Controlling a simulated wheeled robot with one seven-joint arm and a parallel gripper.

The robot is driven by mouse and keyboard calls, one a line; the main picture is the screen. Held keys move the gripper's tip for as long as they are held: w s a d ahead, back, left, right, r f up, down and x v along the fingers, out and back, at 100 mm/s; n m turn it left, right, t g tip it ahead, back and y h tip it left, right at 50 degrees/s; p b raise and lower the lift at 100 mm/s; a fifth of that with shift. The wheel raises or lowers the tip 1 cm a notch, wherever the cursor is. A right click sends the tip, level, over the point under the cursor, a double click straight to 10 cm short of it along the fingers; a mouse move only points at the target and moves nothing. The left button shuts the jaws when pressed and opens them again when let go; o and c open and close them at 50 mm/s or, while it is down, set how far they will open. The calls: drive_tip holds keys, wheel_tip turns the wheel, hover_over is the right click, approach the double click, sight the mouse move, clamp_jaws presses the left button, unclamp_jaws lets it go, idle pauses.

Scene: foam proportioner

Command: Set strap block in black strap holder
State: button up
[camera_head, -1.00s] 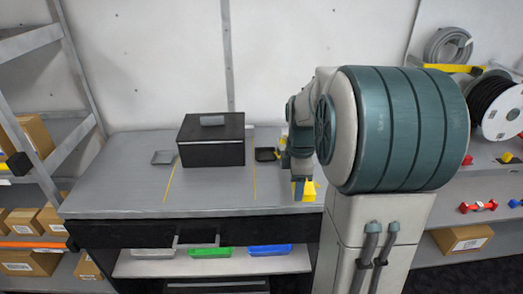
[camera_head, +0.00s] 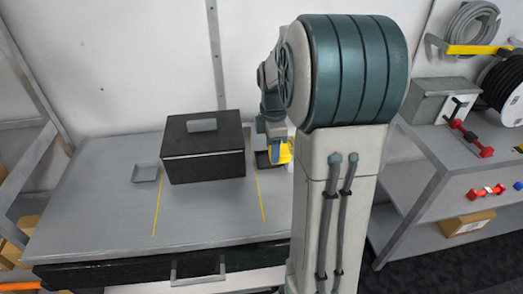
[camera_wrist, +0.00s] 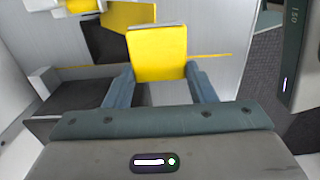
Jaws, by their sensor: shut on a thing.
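The yellow strap block (camera_head: 284,153) is in my gripper (camera_head: 272,140), low over the right part of the bench. In the wrist view, the block (camera_wrist: 158,53) stands out between the two fingers of my gripper (camera_wrist: 163,82), which is shut on it. The black strap holder (camera_head: 262,160) is a small dark tray just right of the right yellow line, partly hidden by my gripper and the block. Contact between block and holder cannot be told.
A large black box (camera_head: 204,150) with a grey handle stands between two yellow lines on the grey bench (camera_head: 100,215). A small grey tray (camera_head: 146,172) lies left of it. The bench front is clear. A shelf with a grey box (camera_head: 436,100) stands at the right.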

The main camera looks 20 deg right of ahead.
drive_tip(key=w+f, duration=0.2)
drive_tip(key=w, duration=0.1)
drive_tip(key=w+f+p, duration=0.1)
drive_tip(key=w, duration=0.2)
drive_tip(key=w+d+f, duration=0.1)
drive_tip(key=w+f, duration=0.1)
drive_tip(key=w, duration=0.1)
drive_tip(key=shift+w+f+p, duration=0.1)
drive_tip(key=shift+f+p, duration=0.2)
drive_tip(key=shift+p, duration=0.05)
wheel_tip(320, 180, down, 4)
drive_tip(key=shift+r+p, duration=0.1)
drive_tip(key=shift+p, duration=0.25)
drive_tip(key=shift+f+b, duration=0.4)
drive_tip(key=shift+f, duration=0.1)
drive_tip(key=o, duration=1)
drive_tip(key=shift+r, duration=0.2)
